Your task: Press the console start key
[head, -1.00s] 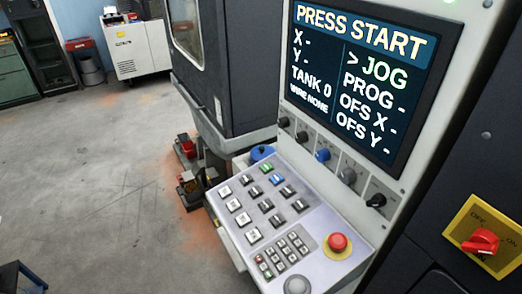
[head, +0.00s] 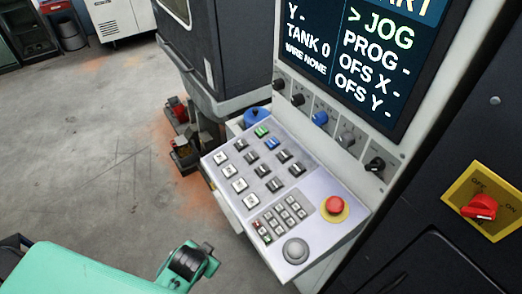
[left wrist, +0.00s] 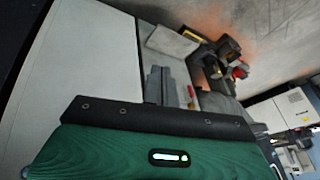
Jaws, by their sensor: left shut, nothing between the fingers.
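The console keypad panel (head: 307,181) slopes below the screen in the head view. A green key (head: 262,131) sits in its top row, beside a blue key (head: 271,143); no label is readable on the green key. My left gripper (head: 207,254) is at the lower middle, left of and below the panel, apart from the keys. In the left wrist view its grey fingers (left wrist: 168,82) look shut and empty beyond the green housing. My right gripper is not in view.
A red stop button (head: 335,205) and a round grey knob (head: 295,250) are on the panel's near side. Several dials, one a blue dial (head: 320,118), line the edge under the screen (head: 365,60). A red rotary switch (head: 480,207) is at right. Open floor lies left.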

